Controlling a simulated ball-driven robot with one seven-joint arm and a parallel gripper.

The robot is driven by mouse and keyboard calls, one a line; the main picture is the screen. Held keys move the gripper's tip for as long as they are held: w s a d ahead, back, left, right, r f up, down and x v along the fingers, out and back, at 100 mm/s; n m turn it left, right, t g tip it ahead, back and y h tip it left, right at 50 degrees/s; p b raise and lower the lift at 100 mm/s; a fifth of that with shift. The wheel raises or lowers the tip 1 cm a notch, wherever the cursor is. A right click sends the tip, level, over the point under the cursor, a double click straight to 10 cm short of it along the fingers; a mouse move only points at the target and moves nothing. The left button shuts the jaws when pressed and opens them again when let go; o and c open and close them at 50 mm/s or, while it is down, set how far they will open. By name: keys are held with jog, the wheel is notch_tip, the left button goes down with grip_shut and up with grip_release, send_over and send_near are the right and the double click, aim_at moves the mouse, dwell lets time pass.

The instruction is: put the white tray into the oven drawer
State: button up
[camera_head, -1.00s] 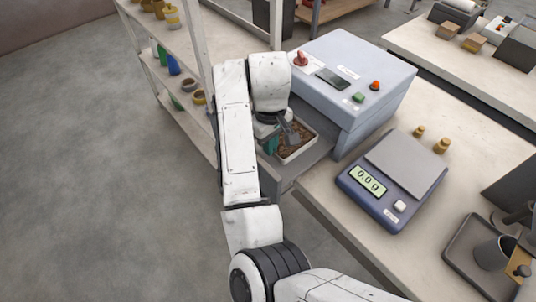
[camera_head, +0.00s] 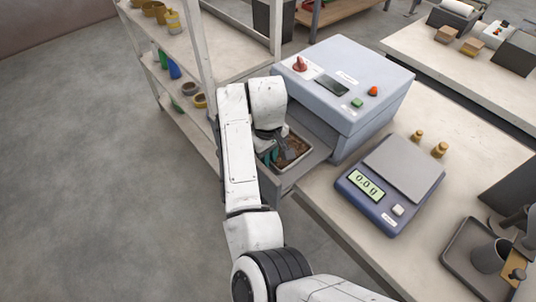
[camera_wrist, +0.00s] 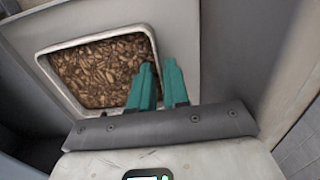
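The white tray (camera_head: 303,160), filled with brown pellets, is in the pulled-out grey oven drawer (camera_head: 318,152) below the oven (camera_head: 345,85). In the wrist view the tray's pale rim (camera_wrist: 98,37) looks level, with the drawer floor (camera_wrist: 180,30) around it. I cannot tell whether its underside touches the floor. My gripper (camera_wrist: 159,64) has its teal fingers close together on either side of the tray's wall, one inside over the pellets and one outside. They appear shut on the wall. In the head view my arm hides part of the tray and drawer (camera_head: 270,158).
A blue scale (camera_head: 390,180) reading 0.0 g stands on the bench right of the drawer, with two brass weights (camera_head: 440,149) behind it. A shelf rack (camera_head: 185,95) with pots and bottles is at the left, close to my arm. Open floor (camera_head: 90,190) lies further left.

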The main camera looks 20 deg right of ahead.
jog(key=shift+o, duration=0.9)
notch_tip(320, 180, up, 12)
jog(key=p, duration=0.1)
jog(key=shift+r, duration=0.15)
